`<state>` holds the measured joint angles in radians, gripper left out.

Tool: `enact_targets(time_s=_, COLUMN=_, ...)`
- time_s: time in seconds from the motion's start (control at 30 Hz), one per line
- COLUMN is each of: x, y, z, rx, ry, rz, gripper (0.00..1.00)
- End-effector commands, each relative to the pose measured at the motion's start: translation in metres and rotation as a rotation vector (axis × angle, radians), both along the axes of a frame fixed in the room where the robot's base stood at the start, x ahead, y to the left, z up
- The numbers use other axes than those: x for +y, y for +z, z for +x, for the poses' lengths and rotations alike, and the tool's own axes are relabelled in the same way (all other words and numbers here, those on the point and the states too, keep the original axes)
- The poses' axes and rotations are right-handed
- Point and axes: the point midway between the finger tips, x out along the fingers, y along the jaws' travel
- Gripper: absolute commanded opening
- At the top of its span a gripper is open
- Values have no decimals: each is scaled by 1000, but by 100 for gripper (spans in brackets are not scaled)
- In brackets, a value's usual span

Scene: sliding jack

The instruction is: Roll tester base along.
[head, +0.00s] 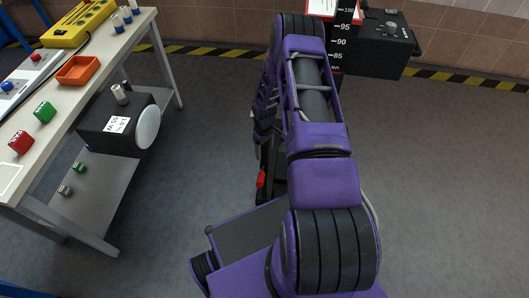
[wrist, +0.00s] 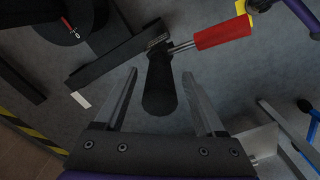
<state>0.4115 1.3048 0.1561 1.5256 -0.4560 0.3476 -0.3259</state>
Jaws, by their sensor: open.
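In the wrist view, my gripper (wrist: 160,74) is open. Its two fingers lie on either side of an upright-looking black handle (wrist: 160,88), with gaps between. The handle meets a dark bar (wrist: 118,58), seemingly part of the tester base, and a metal rod with a red grip (wrist: 222,33) leads off to the right. A round black part (wrist: 68,18) with a red mark is at upper left. In the head view, my arm hides the gripper and most of the base; a dark piece with a red part (head: 261,179) shows left of the arm.
A dark column with a number scale (head: 341,40) and a black box (head: 376,45) stand at the back. A workbench (head: 140,27) with a lower shelf (head: 97,208) is at left, bearing a black unit (head: 108,128). Grey floor at right (head: 440,180) is clear.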

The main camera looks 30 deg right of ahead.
Motion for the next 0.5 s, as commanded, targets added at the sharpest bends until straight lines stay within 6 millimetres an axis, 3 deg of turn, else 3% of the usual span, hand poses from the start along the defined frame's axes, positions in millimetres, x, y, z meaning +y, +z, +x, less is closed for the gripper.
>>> enact_targets(time_s=0.13, x=0, y=-12, z=0, rx=0, ry=0, rz=-1, gripper=72)
enact_targets(time_s=0.47, x=0, y=-15, z=0, rx=0, ry=0, rz=-1, gripper=72)
enact_targets(time_s=0.5, x=0, y=-15, z=0, rx=0, ry=0, rz=-1, gripper=64)
